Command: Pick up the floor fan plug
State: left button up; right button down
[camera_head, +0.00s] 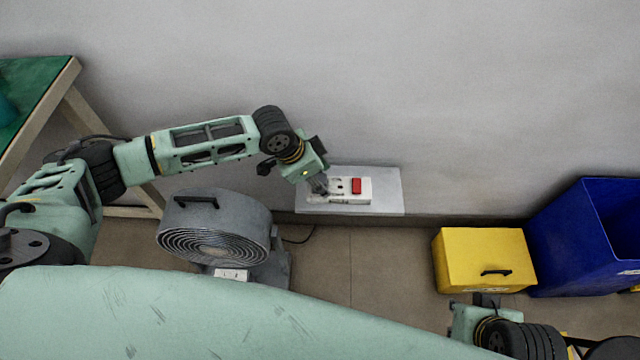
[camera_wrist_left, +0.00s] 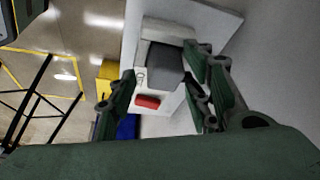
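The floor fan plug (camera_wrist_left: 166,66) appears to be the dark grey block seated in the white power strip (camera_head: 362,190) on the grey wall shelf (camera_head: 390,203). The strip has a red switch (camera_head: 356,185), which also shows in the left wrist view (camera_wrist_left: 147,101). My left gripper (camera_head: 319,185) is at the strip's left end. In the left wrist view its fingers are apart, one on each side of the plug. The right finger is very close to the plug; contact is unclear. In the head view the gripper mostly hides the plug. My right gripper (camera_head: 487,300) is at lower right, its fingers unclear.
A grey floor fan (camera_head: 215,225) stands below my left arm, with a dark cable (camera_head: 303,238) near the wall. A yellow box (camera_head: 480,255) and a blue bin (camera_head: 570,240) stand at right. A green-topped table (camera_head: 40,85) is at far left.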

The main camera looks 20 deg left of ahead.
pick_arm(q)
jog(key=c, duration=1)
jog(key=shift+r, duration=0.15)
jog(key=shift+c, duration=0.2)
